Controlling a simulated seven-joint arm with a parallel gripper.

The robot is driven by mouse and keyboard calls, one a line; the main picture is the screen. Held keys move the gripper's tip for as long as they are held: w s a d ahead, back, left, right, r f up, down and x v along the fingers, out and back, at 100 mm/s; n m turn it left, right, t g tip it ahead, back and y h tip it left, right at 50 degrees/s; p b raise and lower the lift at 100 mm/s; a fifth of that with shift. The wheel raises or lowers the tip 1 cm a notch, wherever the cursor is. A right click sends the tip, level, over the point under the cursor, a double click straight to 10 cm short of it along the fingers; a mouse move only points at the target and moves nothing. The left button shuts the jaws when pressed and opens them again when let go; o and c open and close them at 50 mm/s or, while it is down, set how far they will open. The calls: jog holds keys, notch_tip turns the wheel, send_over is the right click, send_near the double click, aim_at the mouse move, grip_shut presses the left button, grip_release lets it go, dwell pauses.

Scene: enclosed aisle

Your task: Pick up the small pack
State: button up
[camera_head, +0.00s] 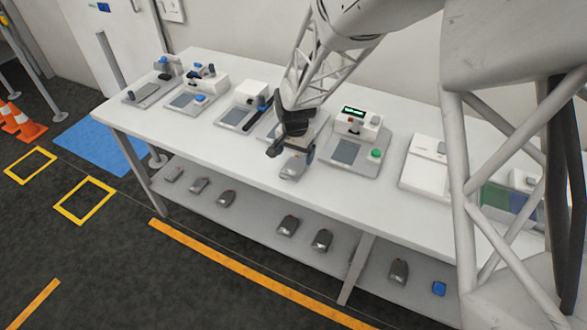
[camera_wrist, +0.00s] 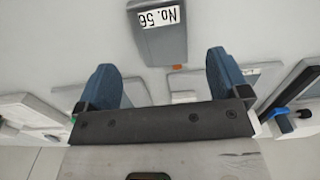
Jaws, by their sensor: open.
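A small grey pack (camera_head: 293,168) lies on the white table near its front edge. In the wrist view the pack (camera_wrist: 160,45) carries a white label reading "No. 56", and its upper end is cut off by the frame. My gripper (camera_head: 291,151) is above the table, right by this pack. In the wrist view my gripper (camera_wrist: 162,70) is open, with its two blue-grey fingers apart and nothing between them. The pack appears beyond the fingertips, roughly centred between them. The exact height gap cannot be told.
Devices stand along the table (camera_head: 405,210), including one with a green display (camera_head: 353,112) right of my gripper and a grey-screened one (camera_head: 237,116) to its left. A white box (camera_head: 425,165) stands farther right. Several dark packs (camera_head: 322,240) and a blue block (camera_head: 439,288) lie on the lower shelf.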

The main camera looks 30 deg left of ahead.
aim_at(293, 167)
jog(key=shift+f, duration=0.1)
jog(key=shift+s+a+f, duration=0.1)
jog(key=shift+a+f, duration=0.05)
jog(key=shift+f, duration=2.35)
jog(key=c, duration=1.1)
jog(key=shift+r, duration=0.1)
jog(key=shift+r, duration=0.8)
notch_tip(293, 167, up, 2)
jog(key=s+d, duration=0.3)
jog(key=s, duration=0.1)
jog(key=s+d, duration=0.4)
jog(key=s+d+r, duration=0.1)
jog(key=s+d, duration=0.2)
jog(key=s, duration=0.1)
jog(key=shift+d+r, duration=0.1)
jog(key=shift+d, duration=0.15)
